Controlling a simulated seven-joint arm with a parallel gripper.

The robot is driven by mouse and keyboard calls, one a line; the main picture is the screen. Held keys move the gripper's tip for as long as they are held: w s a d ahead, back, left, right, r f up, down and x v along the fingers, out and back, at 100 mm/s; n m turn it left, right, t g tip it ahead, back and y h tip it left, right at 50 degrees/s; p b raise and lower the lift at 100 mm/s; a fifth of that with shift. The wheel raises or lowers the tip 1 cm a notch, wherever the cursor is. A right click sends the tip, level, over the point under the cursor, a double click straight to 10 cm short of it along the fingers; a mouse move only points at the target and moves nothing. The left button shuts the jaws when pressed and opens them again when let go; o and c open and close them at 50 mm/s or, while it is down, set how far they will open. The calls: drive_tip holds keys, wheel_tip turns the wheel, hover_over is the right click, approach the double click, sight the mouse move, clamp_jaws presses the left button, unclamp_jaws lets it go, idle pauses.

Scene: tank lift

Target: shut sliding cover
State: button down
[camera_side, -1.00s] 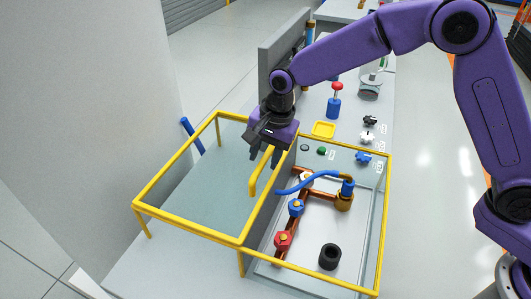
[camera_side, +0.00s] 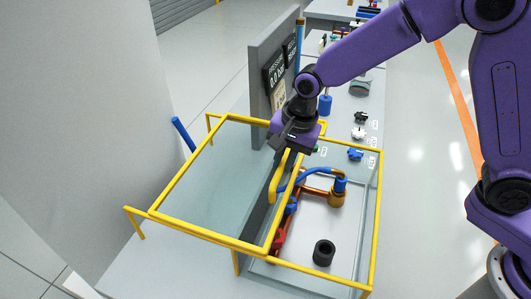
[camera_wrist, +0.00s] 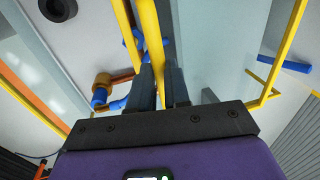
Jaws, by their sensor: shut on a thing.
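The sliding cover (camera_side: 205,178) is a clear panel in a yellow frame on top of a tank with a yellow rim (camera_side: 376,225). It lies over the left part and overhangs the left rail end, leaving the right part of the tank open. A yellow bar handle (camera_side: 277,182) stands on the cover near its right edge, and it also shows in the wrist view (camera_wrist: 150,32). My gripper (camera_side: 291,153) is shut on this handle at its far end. In the wrist view the dark fingers (camera_wrist: 162,88) stand either side of the handle and hide part of it.
Inside the tank are a black ring (camera_side: 324,253), a brass fitting (camera_side: 338,198) with a blue hose, and copper pipework with a red valve (camera_side: 279,238). A grey panel (camera_side: 262,95) with displays rises behind. Knobs (camera_side: 355,154) sit on the bench beyond the tank.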

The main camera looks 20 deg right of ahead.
drive_tip(key=s+d, duration=1.1)
drive_tip(key=c, duration=1.1)
unclamp_jaws()
drive_tip(key=shift+r, duration=0.15)
wheel_tip(320, 180, up, 17)
drive_tip(key=s+d, duration=0.2)
drive_tip(key=shift+s+d, duration=0.2)
